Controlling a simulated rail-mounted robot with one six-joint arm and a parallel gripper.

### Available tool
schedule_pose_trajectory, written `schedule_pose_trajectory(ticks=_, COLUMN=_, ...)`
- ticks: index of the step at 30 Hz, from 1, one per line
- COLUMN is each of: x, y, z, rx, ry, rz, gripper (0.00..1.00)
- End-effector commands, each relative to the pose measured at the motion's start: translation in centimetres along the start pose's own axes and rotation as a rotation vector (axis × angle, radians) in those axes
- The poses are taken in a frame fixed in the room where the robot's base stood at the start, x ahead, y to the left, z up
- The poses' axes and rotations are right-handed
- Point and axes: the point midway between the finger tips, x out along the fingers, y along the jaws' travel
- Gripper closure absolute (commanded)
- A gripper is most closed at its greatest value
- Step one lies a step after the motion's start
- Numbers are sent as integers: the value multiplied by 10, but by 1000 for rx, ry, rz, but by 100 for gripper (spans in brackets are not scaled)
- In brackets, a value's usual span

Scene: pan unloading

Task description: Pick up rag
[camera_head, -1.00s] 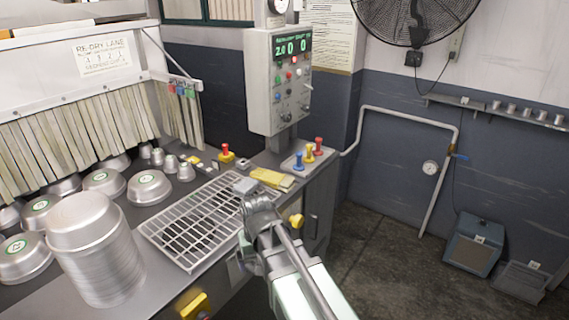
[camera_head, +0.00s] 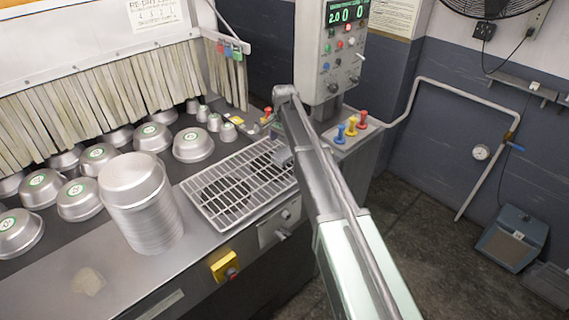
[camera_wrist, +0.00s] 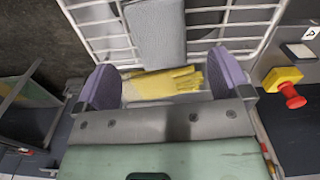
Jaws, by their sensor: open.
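A folded grey cloth, which I take to be the rag (camera_wrist: 157,32), lies on the white wire rack (camera_wrist: 97,27) in the wrist view. In the head view a small part of the rag (camera_head: 282,157) shows at the rack's right end, beside my arm. My gripper (camera_wrist: 165,62) is open and empty, its two purple fingers apart. The rag's near end lies ahead of the gap between the fingertips, not between the pads. Yellow gloves (camera_wrist: 165,83) lie below the gap. In the head view my arm hides the gloves and much of the gripper.
A stack of metal pans (camera_head: 140,200) stands left of the rack, with several upturned pans (camera_head: 193,145) behind. A control box (camera_head: 340,50) rises behind my arm. A red and yellow button (camera_wrist: 285,88) stands right of the gripper. A pale patch (camera_head: 88,282) marks the front counter.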

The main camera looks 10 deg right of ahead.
Motion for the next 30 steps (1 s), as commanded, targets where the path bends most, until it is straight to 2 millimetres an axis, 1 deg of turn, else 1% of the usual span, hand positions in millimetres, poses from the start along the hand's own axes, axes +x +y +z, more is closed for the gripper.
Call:
schedule_pose_trajectory(ticks=1, x=14, y=0, z=0, rx=0, ry=0, rz=0, gripper=4)
schedule_pose_trajectory(ticks=5, x=12, y=0, z=0, rx=-1, ry=0, rz=0, gripper=4)
schedule_pose_trajectory(ticks=7, x=18, y=0, z=0, rx=-1, ry=0, rz=0, gripper=4)
schedule_pose_trajectory(ticks=8, x=23, y=0, z=0, rx=-1, ry=0, rz=0, gripper=4)
schedule_pose_trajectory(ticks=12, x=53, y=0, z=0, rx=-1, ry=0, rz=0, gripper=4)
schedule_pose_trajectory(ticks=15, x=66, y=0, z=0, rx=-1, ry=0, rz=0, gripper=4)
schedule_pose_trajectory(ticks=22, x=61, y=0, z=0, rx=-1, ry=0, rz=0, gripper=4)
schedule_pose_trajectory(ticks=30, x=61, y=0, z=0, rx=-1, ry=0, rz=0, gripper=46)
